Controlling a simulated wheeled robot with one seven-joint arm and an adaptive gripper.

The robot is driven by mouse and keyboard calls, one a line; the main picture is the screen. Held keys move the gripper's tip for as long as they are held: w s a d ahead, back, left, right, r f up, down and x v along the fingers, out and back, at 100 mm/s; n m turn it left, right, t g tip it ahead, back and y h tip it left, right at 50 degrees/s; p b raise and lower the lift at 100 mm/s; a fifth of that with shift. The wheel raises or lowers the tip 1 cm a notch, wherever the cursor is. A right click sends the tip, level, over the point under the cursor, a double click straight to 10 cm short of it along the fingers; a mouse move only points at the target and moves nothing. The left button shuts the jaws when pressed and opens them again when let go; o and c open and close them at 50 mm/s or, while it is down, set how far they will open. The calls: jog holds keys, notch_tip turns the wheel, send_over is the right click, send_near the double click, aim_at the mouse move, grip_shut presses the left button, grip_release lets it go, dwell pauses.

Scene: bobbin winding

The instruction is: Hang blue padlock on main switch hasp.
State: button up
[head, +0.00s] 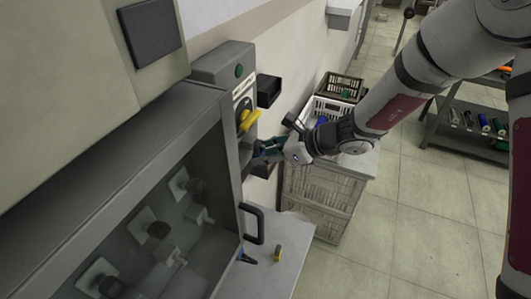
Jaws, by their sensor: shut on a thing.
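The main switch is a grey box (226,68) on the wall with a green round button and a yellow rotary handle (249,119). My gripper (264,149) is at the box's lower right side, just below and right of the yellow handle. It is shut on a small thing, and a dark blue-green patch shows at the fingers. This fits the blue padlock, but its shape is mostly hidden by the fingers. The hasp cannot be made out clearly here. I cannot tell whether the padlock touches it.
A glass-fronted grey cabinet (216,102) with a black handle (253,222) stands close left. Below lies a pale table (285,237) with a small yellow item (278,253). Crates (340,86) stand behind my gripper. Black wall boxes (268,91) sit beside the switch.

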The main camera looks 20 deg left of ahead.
jog(key=shift+f, duration=0.1)
jog(key=o, duration=1.4)
jog(key=s+d+r+n+h+b, duration=0.1)
jog(key=s+d+r+n+h, duration=0.1)
jog(key=s+d+r+n, duration=0.45)
jog(key=s+d+r+n+h+b, duration=0.1)
jog(key=s+d+r+n+h, duration=0.2)
jog(key=d+r, duration=0.8)
jog(key=s+d+n+t+h+b, duration=0.1)
jog(key=s+d+n+h, duration=0.1)
jog(key=d, duration=0.4)
jog(key=s+d+n+t+h, duration=0.2)
jog(key=d+n, duration=0.2)
jog(key=d, duration=0.3)
jog(key=s+d+n+t+h+b, duration=0.1)
jog(key=s+d+n+h, duration=0.1)
jog(key=d, duration=0.4)
jog(key=shift+s+d+n+t+b, duration=0.1)
jog(key=shift+d+n+t+b, duration=0.25)
jog(key=shift+n, duration=0.3)
